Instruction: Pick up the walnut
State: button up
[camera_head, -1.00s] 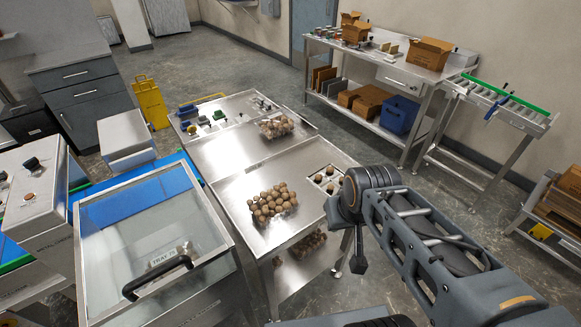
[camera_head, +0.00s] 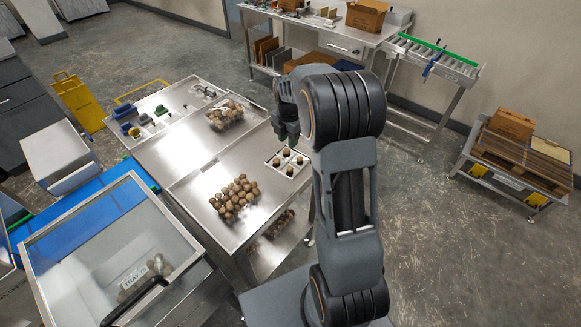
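Several brown walnuts (camera_head: 237,194) lie heaped together on the near part of the steel table. More walnuts (camera_head: 276,162) sit apart from each other in a small white tray (camera_head: 268,156) at the table's right edge. A clear clamshell (camera_head: 212,125) full of walnuts stands farther back. My gripper (camera_head: 290,142) points down over or just behind the white tray, right of the heap. It is small and dark in this view, and my arm hides part of its surroundings. I cannot make out its fingers or anything held.
A glass-lidded box (camera_head: 55,265) with a black handle stands at the lower left. Green and blue items (camera_head: 130,129) lie at the table's far end. Bare steel (camera_head: 183,152) lies between the clamshell and the heap. More walnuts sit on the lower shelf.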

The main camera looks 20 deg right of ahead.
jog(key=n+p, duration=0.1)
send_over(290, 167)
notch_tip(290, 167, down, 8)
jog(key=shift+w+r, duration=0.1)
jog(key=shift+f+p, duration=0.95)
jog(key=shift+f, duration=2.5)
jog(key=c, duration=0.5)
jog(key=shift+r, duration=0.1)
jog(key=shift+c, duration=0.2)
